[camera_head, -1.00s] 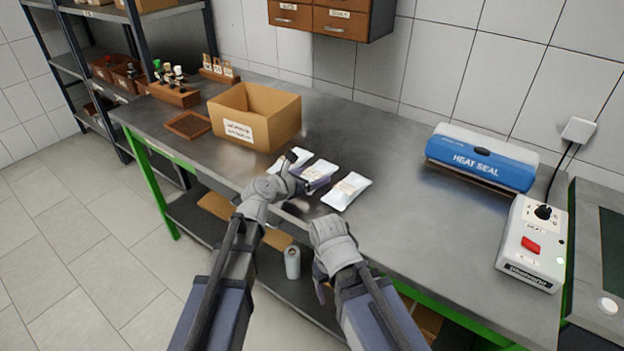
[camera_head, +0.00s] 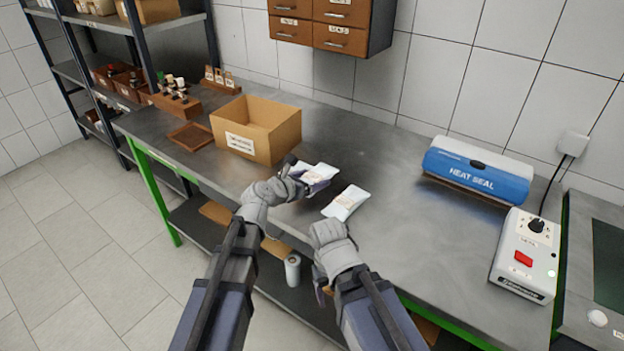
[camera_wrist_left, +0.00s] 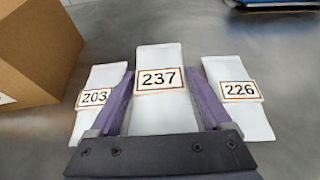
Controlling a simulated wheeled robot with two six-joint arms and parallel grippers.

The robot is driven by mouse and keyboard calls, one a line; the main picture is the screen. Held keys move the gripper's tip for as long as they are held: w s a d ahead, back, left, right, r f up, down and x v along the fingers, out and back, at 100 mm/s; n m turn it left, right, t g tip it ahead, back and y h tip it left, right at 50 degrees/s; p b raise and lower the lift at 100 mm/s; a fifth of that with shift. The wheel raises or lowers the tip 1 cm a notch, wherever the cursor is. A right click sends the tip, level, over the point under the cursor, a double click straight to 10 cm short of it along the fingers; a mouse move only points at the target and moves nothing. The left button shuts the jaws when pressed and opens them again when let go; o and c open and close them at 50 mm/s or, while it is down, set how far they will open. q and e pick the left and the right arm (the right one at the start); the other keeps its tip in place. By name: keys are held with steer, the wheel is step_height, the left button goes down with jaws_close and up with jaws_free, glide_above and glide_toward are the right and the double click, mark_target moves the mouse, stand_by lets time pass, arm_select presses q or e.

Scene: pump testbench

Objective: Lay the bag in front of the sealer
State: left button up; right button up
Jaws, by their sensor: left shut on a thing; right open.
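My left gripper (camera_head: 300,178) is shut on the middle white bag, labelled 237 (camera_wrist_left: 160,110). In the left wrist view the bag stands between the purple fingers and looks nearer than the bags beside it. A bag labelled 203 (camera_wrist_left: 100,75) lies to its left and one labelled 226 (camera_wrist_left: 236,72) to its right. In the head view bag 226 (camera_head: 346,203) lies on the bench; bag 203 is mostly hidden behind the held bag and gripper. The blue heat sealer (camera_head: 478,172) stands at the bench's back right. My right gripper (camera_head: 323,285) is open at the bench's front edge.
An open cardboard box (camera_head: 258,128) stands just behind and left of the bags. A white control box (camera_head: 526,254) with a red switch sits right of the sealer. The steel bench top (camera_head: 420,240) is clear between the bags and the sealer.

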mark_target(312, 178)
arm_select(q)
step_height(312, 178, up, 6)
steer(key=p, duration=0.5)
steer(key=shift+r, duration=0.2)
steer(key=shift+f, duration=0.1)
